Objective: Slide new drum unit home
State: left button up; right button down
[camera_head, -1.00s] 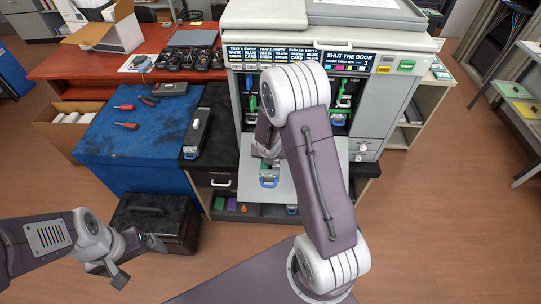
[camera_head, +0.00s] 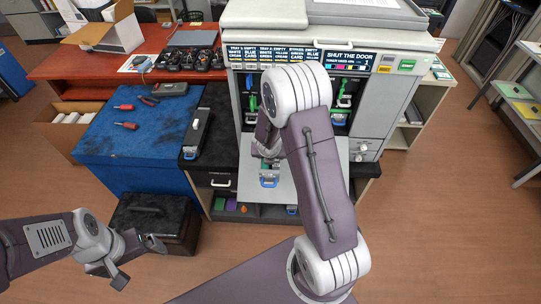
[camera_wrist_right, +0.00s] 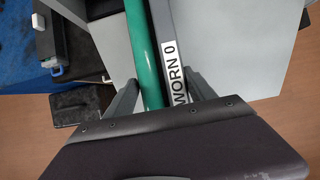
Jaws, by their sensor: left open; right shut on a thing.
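My right gripper (camera_wrist_right: 163,88) is shut on a drum unit with a green roller (camera_wrist_right: 144,50) and a grey side labelled "WORN 0". In the head view, the unit's blue handle (camera_head: 269,182) shows over the lowered grey flap at the machine's front; my right arm hides most of the unit and the gripper. How far its far end is inside the machine (camera_head: 345,85) cannot be seen. My left gripper (camera_head: 138,261) is open and empty, low at the left by a black case. A dark long unit (camera_head: 197,133) with a blue handle lies left of the machine.
The blue-covered table (camera_head: 125,150) holds red-handled tools (camera_head: 125,125). A black case (camera_head: 160,222) stands on the floor near my left gripper. Several black cartridges (camera_head: 190,60) sit on the red desk behind.

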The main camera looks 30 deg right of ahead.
jog(key=shift+w+d+r, duration=0.1)
jog(key=shift+w, duration=0.1)
jog(key=shift+w+d+p, duration=0.1)
jog(key=shift+w+p, duration=0.05)
jog(key=shift+p, duration=0.2)
jog(key=shift+w+d+p, duration=0.35)
jog(key=shift+w+d, duration=0.05)
jog(key=shift+w, duration=0.25)
jog(key=shift+w+d+r+p, duration=0.1)
jog(key=shift+w+d+p, duration=0.2)
jog(key=shift+w+p, duration=0.3)
jog(key=shift+w+d+p, duration=0.3)
jog(key=shift+w+p, duration=0.05)
jog(key=shift+w, duration=0.05)
